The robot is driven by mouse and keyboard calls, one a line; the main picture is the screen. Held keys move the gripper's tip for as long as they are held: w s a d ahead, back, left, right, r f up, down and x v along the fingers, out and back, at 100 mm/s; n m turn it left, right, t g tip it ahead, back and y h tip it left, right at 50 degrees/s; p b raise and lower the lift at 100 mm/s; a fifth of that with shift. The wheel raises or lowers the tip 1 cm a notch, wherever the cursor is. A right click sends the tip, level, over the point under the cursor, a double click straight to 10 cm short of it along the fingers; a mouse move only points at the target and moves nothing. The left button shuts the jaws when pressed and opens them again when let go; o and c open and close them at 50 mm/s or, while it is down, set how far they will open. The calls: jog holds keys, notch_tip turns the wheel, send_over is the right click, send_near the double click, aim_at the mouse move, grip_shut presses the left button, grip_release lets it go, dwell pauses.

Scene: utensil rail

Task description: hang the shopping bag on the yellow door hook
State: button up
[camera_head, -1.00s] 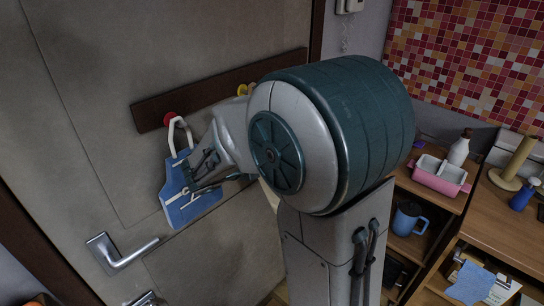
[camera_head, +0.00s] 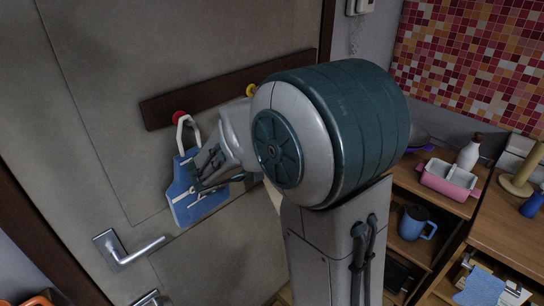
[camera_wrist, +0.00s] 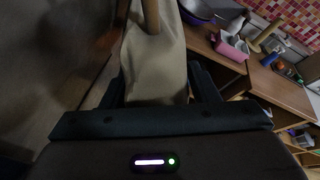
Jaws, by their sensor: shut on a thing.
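The shopping bag is a cream cloth bag (camera_wrist: 157,65) with a brown handle rising from it in the wrist view. My gripper (camera_wrist: 158,90) is shut on the cloth, with a dark finger on either side. In the head view only a pale sliver of the bag (camera_head: 272,194) shows beside my arm, and my fingertips are hidden. The yellow hook (camera_head: 251,90) is on the dark wooden board on the door, partly covered by my arm. I cannot tell whether the handle touches it.
The door handle (camera_head: 133,254) sits below. Shelves at right hold a pink-and-white container (camera_head: 447,180) and a blue mug (camera_head: 416,222).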

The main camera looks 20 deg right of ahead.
jog(key=o, duration=1.6)
jog(key=b+v, duration=0.1)
jog(key=v, duration=1.3)
jog(key=s+d+f+m+g+y, duration=0.55)
jog(key=s+m, duration=0.45)
jog(key=m, duration=0.2)
jog(key=s+a+f+m+y, duration=0.1)
jog(key=m+y, duration=0.1)
jog(key=m, duration=0.3)
jog(key=s+a+f+m+t+y, duration=0.1)
jog(key=s+m+y, duration=0.1)
jog(key=m, duration=0.4)
jog(key=s+a+f+m+t+y, duration=0.1)
jog(key=s+m+y, duration=0.1)
jog(key=m, duration=0.3)
jog(key=shift+s+a+f+m+y, duration=0.1)
jog(key=shift+a+m+y, duration=0.15)
jog(key=shift+y, duration=0.2)
